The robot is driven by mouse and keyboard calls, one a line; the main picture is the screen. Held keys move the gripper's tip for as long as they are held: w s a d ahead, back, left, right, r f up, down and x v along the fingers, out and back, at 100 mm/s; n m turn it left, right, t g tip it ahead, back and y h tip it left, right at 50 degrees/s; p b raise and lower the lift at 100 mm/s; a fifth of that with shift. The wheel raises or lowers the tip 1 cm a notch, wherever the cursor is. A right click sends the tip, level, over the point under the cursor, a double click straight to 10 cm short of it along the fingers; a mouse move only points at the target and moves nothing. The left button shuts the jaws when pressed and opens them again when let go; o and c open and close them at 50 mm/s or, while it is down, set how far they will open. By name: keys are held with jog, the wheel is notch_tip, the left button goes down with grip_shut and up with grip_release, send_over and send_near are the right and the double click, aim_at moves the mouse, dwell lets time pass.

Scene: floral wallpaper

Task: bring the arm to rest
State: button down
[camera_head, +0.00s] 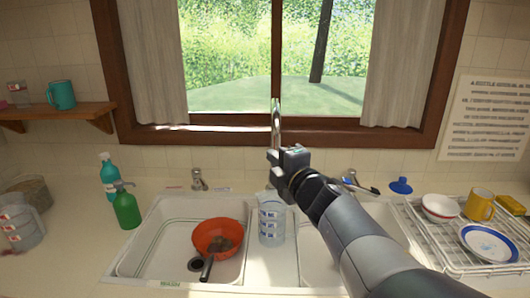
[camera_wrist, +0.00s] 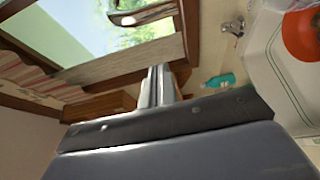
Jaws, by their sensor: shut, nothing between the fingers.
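My gripper (camera_head: 284,155) is raised above the sink, in front of the window sill, at the end of my outstretched arm that reaches in from the lower right. It is shut and empty. In the wrist view, the fingers (camera_wrist: 160,86) stand together as a narrow grey shape, tilted toward the window and wall. My gripper appears to touch nothing. My arm hides part of the right sink basin.
A tall faucet (camera_head: 276,115) rises just behind my gripper. A dish rack (camera_head: 423,232) with a yellow mug (camera_head: 479,205) is right. A green bottle (camera_head: 126,210) stands left.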

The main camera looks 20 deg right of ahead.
jog(key=shift+s+d, duration=0.1)
jog(key=shift+s, duration=0.35)
jog(key=shift+w, duration=0.1)
